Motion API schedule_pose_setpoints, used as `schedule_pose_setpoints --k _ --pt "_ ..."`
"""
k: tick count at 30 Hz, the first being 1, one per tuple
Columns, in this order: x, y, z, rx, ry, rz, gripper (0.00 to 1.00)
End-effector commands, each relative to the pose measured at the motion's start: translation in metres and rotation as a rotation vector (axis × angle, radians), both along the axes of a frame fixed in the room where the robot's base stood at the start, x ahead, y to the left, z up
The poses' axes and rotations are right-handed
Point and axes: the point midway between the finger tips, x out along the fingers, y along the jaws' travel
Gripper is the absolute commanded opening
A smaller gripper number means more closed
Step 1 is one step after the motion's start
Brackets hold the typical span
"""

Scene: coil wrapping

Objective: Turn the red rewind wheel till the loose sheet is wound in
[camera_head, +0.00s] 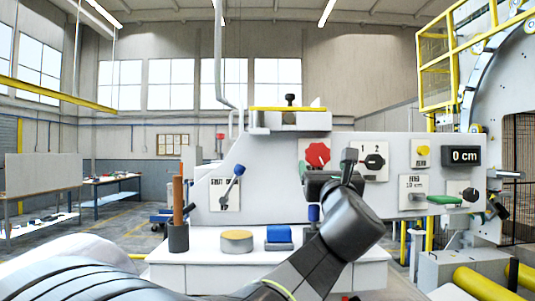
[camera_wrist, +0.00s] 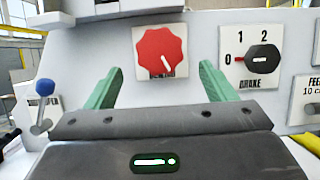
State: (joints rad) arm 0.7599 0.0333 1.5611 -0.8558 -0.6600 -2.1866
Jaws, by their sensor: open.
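The red rewind wheel (camera_head: 317,154) is a lobed knob on a white plate on the grey machine panel. In the wrist view the wheel (camera_wrist: 161,50) is centred, with a white mark pointing down and slightly right. My gripper (camera_head: 324,171) is in front of and just below the wheel in the head view. In the wrist view its green fingers (camera_wrist: 160,68) are spread wide, one on each side of the wheel, with nothing between them. They appear apart from the wheel. I cannot make out the loose sheet in either view.
The black brake knob (camera_wrist: 262,58) is right of the wheel, its mark toward 0. A blue-tipped lever (camera_head: 233,185) is at left, a green-handled lever (camera_head: 443,199) at right. The display (camera_head: 464,156) reads 0 cm. A tool cup (camera_head: 178,238) and yellow disc (camera_head: 237,236) stand below.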

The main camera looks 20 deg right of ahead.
Motion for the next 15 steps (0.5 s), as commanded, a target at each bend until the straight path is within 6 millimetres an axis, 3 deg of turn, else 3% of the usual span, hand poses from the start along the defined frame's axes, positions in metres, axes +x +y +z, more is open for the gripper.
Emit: schedule_pose_setpoints --k 6,15 --pt "0.035 -0.008 0.016 0.002 0.002 0.002 0.77" --pt "0.05 -0.012 0.021 0.002 0.001 -0.001 0.77"
